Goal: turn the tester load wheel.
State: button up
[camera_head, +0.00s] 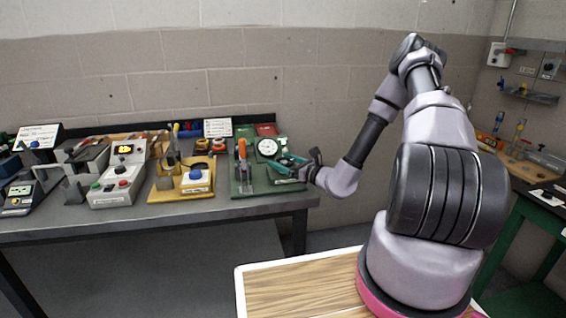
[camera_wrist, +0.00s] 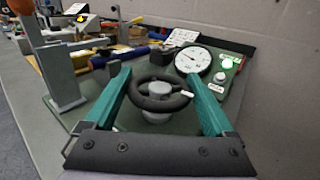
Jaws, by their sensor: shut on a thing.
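The tester load wheel (camera_wrist: 162,104) is a black rimmed handwheel with a grey hub, on a short grey post on the green tester base. In the wrist view it sits between the two teal fingers of my gripper (camera_wrist: 158,79). The fingers are shut on its rim, one on each side. In the head view my gripper (camera_head: 289,164) reaches from the right to the tester at the bench's right end, and it hides most of the wheel. A round white dial gauge (camera_wrist: 193,61) stands just behind the wheel, and it also shows in the head view (camera_head: 267,147).
An orange-handled lever (camera_head: 242,160) stands left of the wheel, close to the left finger. A yellow-based station (camera_head: 190,183) and a grey control box (camera_head: 118,184) fill the bench further left.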

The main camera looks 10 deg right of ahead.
jog(key=n+g+y, duration=0.4)
jog(key=shift+g, duration=0.3)
jog(key=n+g+y, duration=0.1)
jog(key=n+g, duration=0.1)
jog(key=n+g+y, duration=0.1)
jog(key=g, duration=0.2)
jog(key=shift+s+f+n+y, duration=0.1)
jog(key=shift+n+y, duration=0.3)
jog(key=n+g, duration=0.2)
jog(key=g, duration=0.1)
jog(key=n+g, duration=0.2)
jog(key=g, duration=0.1)
jog(key=shift+g+y, duration=0.3)
jog(key=shift+g, duration=0.1)
jog(key=shift+s+n+g+h, duration=0.15)
jog(key=shift+n+g+h, duration=0.45)
jog(key=shift+n+g, duration=1.35)
jog(key=shift+g, duration=0.65)
jog(key=o, duration=1.1)
jog(key=shift+d, duration=0.1)
jog(key=v, duration=1)
jog(key=shift+d, duration=0.25)
